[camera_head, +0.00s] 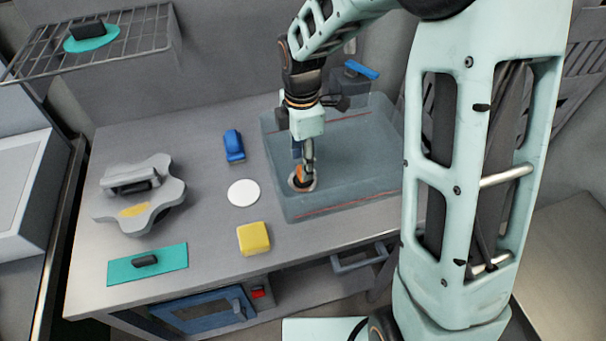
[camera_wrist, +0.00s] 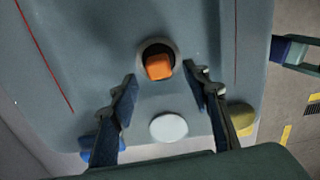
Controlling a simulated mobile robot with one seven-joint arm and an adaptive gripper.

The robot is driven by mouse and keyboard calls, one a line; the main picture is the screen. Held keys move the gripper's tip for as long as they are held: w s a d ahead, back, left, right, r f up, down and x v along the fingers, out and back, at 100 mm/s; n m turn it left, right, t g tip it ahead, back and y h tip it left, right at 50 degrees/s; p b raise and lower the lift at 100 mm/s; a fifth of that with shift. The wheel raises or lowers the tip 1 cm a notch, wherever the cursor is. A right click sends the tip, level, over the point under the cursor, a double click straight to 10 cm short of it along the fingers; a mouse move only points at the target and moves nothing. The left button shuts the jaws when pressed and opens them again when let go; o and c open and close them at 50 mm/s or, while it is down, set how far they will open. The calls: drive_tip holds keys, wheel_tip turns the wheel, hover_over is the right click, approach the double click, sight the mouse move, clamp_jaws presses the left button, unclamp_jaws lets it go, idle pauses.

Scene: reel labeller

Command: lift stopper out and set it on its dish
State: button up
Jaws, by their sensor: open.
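The orange stopper (camera_head: 301,174) sits in a dark round drain hole with a pale ring in the floor of the grey-blue basin (camera_head: 360,155). In the wrist view the stopper (camera_wrist: 159,67) shows as an orange block between and slightly beyond my fingertips. My gripper (camera_head: 305,166) points down over the stopper and partly hides it in the head view. In the wrist view my gripper (camera_wrist: 161,80) is open, one finger on each side, with nothing held. The white round dish (camera_head: 243,193) lies empty on the counter left of the basin; it also shows in the wrist view (camera_wrist: 168,127).
A blue block (camera_head: 234,146) and a yellow sponge-like block (camera_head: 253,238) lie near the dish. A grey lobed device (camera_head: 140,195) and a teal plate with a dark handle (camera_head: 148,264) are at the left. A blue-handled tap (camera_head: 360,70) stands behind the basin.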

sight(298, 180)
wheel_tip(298, 180, down, 4)
drive_tip(key=shift+w+d+f, duration=0.1)
drive_tip(key=shift+w+d, duration=0.05)
clamp_jaws()
idle(0.3)
